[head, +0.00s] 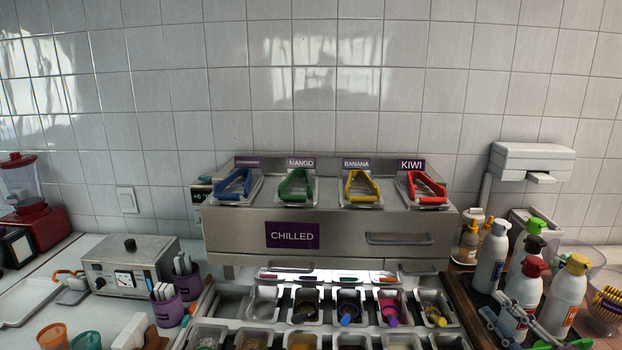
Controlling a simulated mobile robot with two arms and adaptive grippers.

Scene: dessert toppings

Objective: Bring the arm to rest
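My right gripper (508,325) seems to be the grey and dark linkage low at the right, in front of the squeeze bottles. It is small and partly mixed with the things behind it, so I cannot tell how far its fingers are apart. I see nothing clearly held in it. My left gripper is not in view.
Topping pans (306,305) lie in front. Several squeeze bottles (490,255) crowd the right. A steel control box (128,264), purple cups (167,308) and a red blender (38,222) stand left.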

